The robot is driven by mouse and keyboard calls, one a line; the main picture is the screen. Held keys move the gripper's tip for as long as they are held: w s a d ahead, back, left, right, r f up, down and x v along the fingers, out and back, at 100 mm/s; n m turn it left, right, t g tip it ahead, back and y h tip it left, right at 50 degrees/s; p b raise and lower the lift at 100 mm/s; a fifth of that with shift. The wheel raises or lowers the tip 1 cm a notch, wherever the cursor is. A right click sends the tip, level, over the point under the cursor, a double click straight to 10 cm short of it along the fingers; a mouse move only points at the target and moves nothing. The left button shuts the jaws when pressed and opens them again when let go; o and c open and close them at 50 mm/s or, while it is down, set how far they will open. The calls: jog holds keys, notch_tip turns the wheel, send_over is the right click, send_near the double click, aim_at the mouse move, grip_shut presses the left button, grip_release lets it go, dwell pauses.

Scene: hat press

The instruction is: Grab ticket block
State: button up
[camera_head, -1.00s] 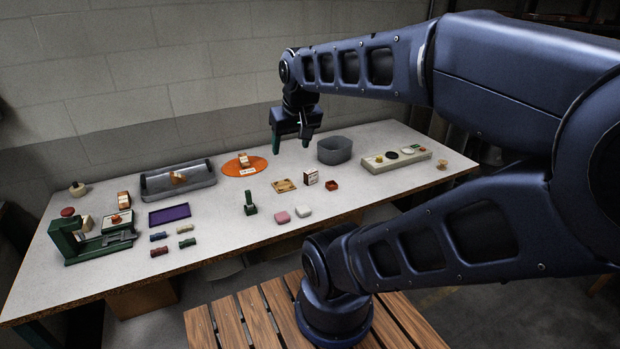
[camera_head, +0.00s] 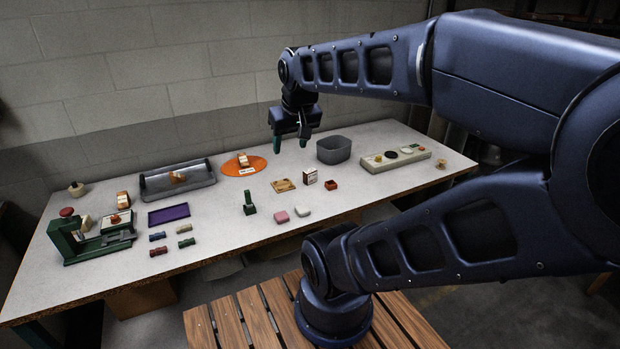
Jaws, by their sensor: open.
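A small upright block with a white printed face and brown sides (camera_head: 311,177) stands on the table right of centre; it may be the ticket block, but I cannot read its print. Similar orange-brown and white pieces stand on the orange disc (camera_head: 243,160) and at the left (camera_head: 123,199), so I cannot tell for sure which is meant. My gripper (camera_head: 291,144) hangs open and empty above the back of the table, fingers pointing down. It is apart from every object, above and behind the upright block.
A grey bin (camera_head: 334,150) stands just right of my gripper. A tan panel with round pieces (camera_head: 397,158) lies farther right. A grey tray (camera_head: 178,181), a purple tray (camera_head: 169,215) and a green press (camera_head: 75,240) occupy the left. Small pink and white blocks sit near the front edge.

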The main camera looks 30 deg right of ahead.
jog(key=w+d+f+n+g+h, duration=0.15)
jog(key=w+d+n, duration=0.35)
jog(key=w, duration=0.5)
jog(key=n+g+h, duration=0.2)
jog(key=n+h, duration=0.1)
jog(key=n, duration=1.2)
send_over(310, 170)
jog(key=s+a, duration=0.2)
jog(key=a, duration=0.1)
notch_tip(310, 170, down, 22)
jog(key=f, duration=0.1)
jog(key=shift+x, duration=2.75)
jog(key=shift+w+a+x, duration=0.15)
jog(key=shift+w+x, duration=0.05)
jog(key=shift+x, duration=1.1)
jog(key=shift+w+a+x, duration=0.15)
jog(key=shift+x, duration=1.15)
jog(key=c, duration=1.1)
jog(key=shift+o, duration=0.2)
